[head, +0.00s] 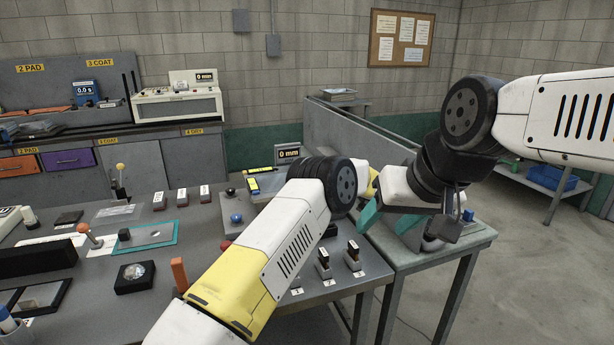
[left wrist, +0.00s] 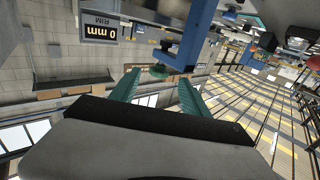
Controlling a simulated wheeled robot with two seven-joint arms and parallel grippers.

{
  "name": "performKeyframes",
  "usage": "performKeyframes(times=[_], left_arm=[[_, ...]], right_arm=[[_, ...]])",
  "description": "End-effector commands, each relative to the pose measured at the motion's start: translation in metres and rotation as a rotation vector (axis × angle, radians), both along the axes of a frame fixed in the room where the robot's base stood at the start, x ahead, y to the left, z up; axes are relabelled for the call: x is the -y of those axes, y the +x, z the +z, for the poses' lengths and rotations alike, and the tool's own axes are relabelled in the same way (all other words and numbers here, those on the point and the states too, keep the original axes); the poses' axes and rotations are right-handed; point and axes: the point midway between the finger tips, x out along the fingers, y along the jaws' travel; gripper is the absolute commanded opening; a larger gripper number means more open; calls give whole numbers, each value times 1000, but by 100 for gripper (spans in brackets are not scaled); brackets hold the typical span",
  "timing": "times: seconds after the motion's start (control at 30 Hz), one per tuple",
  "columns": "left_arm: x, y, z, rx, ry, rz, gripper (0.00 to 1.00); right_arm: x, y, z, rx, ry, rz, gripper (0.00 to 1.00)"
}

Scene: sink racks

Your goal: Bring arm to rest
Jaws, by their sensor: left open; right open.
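My right arm comes in from the right in the head view and bends down at its dark elbow. Its gripper (head: 388,214), with teal fingers, hangs over the small side table at centre right; it is open and I see nothing held in it. My left arm, white and yellow, comes up from the bottom. Its gripper is hidden behind its own black joint in the head view. In the left wrist view the left gripper (left wrist: 158,80) shows two teal fingers spread apart, with nothing gripped between them. A blue frame (left wrist: 190,35) stands just beyond its fingertips.
A grey bench (head: 205,255) with small fixtures fills the left. A side table (head: 462,240) stands under my right gripper. A grey partition (head: 350,130) runs behind it.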

Motion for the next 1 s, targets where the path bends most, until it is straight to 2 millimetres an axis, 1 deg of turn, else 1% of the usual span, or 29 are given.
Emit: performKeyframes(times=[0.27, 0.37, 0.47, 0.5, 0.57, 0.6, 0.67, 0.7, 0.8, 0.87, 0.9, 0.97, 1.0], left_arm=[[0, 1, 1, 2, -1, -3, 54], [-3, 9, 14, 22, -15, -35, 54], [-9, 31, 51, 74, -51, -130, 54], [-12, 42, 72, 103, -72, -189, 54], [-17, 58, 108, 144, -105, -290, 54], [-19, 67, 132, 168, -124, -362, 54], [-22, 75, 165, 193, -152, -469, 54], [-24, 78, 186, 207, -170, -536, 54], [-29, 74, 234, 219, -209, -702, 54], [-32, 65, 257, 210, -230, -797, 54], [-35, 57, 271, 200, -244, -856, 54], [-39, 41, 288, 172, -262, -941, 54], [-42, 28, 296, 150, -274, -993, 54]], right_arm=[[0, 0, 0, 0, 0, 0, 55], [0, 0, 0, 0, 0, 0, 55], [0, 0, 0, 0, 0, 0, 55], [0, 0, 0, 0, 0, 0, 55], [0, 0, 0, 0, 0, 0, 55], [0, 0, 0, 0, 0, 0, 55], [0, 0, 0, 0, 0, 0, 55], [0, 0, 0, 0, 0, 0, 55], [0, 0, 0, 0, 0, 0, 55], [0, 0, 0, 0, 0, 0, 55], [0, 0, 0, 0, 0, 0, 55], [0, 0, 0, 0, 0, 0, 55], [0, 0, 0, 0, 0, 0, 55]])
